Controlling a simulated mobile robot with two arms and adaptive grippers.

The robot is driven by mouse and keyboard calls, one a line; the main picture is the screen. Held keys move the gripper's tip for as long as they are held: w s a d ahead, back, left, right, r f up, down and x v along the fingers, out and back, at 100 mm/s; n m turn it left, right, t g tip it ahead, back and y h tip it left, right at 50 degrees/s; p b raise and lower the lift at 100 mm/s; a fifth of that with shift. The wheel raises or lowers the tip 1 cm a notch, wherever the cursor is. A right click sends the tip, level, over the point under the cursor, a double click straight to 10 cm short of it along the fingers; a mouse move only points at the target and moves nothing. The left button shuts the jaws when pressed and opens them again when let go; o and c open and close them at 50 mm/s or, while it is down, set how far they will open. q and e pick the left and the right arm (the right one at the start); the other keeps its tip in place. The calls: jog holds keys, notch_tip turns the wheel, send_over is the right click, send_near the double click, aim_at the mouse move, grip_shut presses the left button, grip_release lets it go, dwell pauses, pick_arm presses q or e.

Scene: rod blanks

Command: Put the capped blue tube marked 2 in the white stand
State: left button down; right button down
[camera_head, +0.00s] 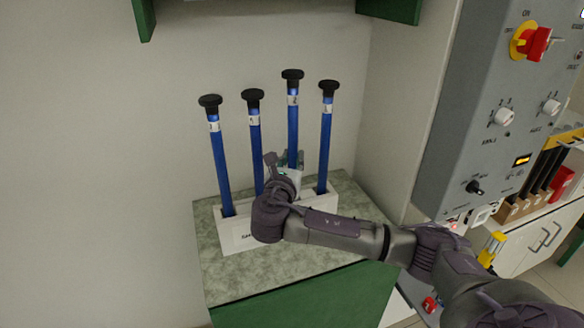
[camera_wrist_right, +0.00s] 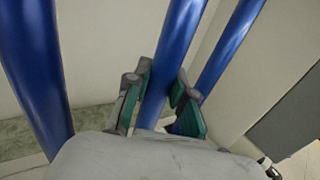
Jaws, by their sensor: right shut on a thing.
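Several blue tubes with black caps and small white labels stand in the white stand (camera_head: 238,236) or just above it. The label marks are too small to read. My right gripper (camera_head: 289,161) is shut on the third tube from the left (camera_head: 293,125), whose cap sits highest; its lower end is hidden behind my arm. In the right wrist view that tube (camera_wrist_right: 173,55) passes between the green-padded fingers (camera_wrist_right: 160,103). I cannot tell whether it is seated or lifted. The other tubes (camera_head: 219,165), (camera_head: 255,145), (camera_head: 325,140) lean slightly. My left gripper is not in view.
The stand is on a speckled green-grey counter (camera_head: 225,280) against a pale wall. A grey control panel (camera_head: 480,110) with a red switch (camera_head: 533,43) is at right. Green shelf parts (camera_head: 143,18) hang above. Neighbouring tubes are close on both sides of the gripper.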

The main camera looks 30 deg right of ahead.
notch_tip(320, 180, down, 3)
jog(key=shift+w+f+p, duration=0.1)
jog(key=shift+w+p, duration=0.05)
jog(key=shift+p, duration=0.15)
jog(key=c, duration=1)
grip_release()
